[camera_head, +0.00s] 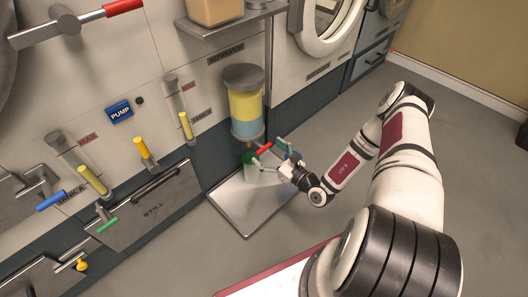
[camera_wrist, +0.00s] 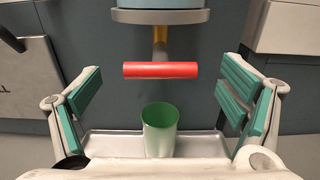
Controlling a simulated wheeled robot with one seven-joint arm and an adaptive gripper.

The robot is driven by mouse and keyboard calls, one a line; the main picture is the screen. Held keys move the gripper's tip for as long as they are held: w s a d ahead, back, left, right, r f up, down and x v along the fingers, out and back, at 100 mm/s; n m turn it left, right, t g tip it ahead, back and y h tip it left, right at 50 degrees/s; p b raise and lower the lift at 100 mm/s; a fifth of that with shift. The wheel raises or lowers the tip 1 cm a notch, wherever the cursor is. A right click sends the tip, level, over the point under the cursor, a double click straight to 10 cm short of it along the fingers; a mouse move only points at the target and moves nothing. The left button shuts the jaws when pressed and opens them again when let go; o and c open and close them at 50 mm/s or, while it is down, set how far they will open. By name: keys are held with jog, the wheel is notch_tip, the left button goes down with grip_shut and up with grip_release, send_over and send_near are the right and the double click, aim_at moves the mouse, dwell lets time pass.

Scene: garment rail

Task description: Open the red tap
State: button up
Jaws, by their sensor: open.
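The red tap (camera_head: 265,149) has a short red bar handle and sits under the separator vessel (camera_head: 246,100), which holds yellow liquid above blue. In the wrist view the red tap handle (camera_wrist: 160,70) lies level, crosswise in front of the outlet stem, centred between my fingers. My gripper (camera_head: 270,154) is open with green pads, one on each side of the handle. In the wrist view my gripper (camera_wrist: 160,92) has clear gaps to both handle ends and holds nothing. A green cup (camera_wrist: 160,129) stands below the tap; it is partly hidden in the head view (camera_head: 249,158).
The cup stands on a metal tray (camera_head: 243,217) under the separator. To the left on the panel are a yellow handle (camera_head: 141,147), a blue handle (camera_head: 51,201) and a red-tipped lever (camera_head: 124,6). The floor at right is clear.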

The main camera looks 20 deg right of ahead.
aim_at(258, 144)
jog(key=shift+b+x, duration=0.3)
jog(key=shift+x, duration=0.85)
jog(key=c, duration=1.2)
jog(key=shift+r+m, duration=0.1)
jog(key=shift+m, duration=0.2)
jog(key=m+p, duration=0.2)
jog(key=shift+d+m, duration=0.1)
jog(key=shift+m, duration=0.2)
jog(key=m+p, duration=0.2)
jog(key=m, duration=0.2)
jog(key=shift+m, duration=0.3)
jog(key=m, duration=0.5)
jog(key=shift+p, duration=0.4)
jog(key=shift+o, duration=0.2)
jog(key=shift+m, duration=1.6)
jog(key=shift+w, duration=0.1)
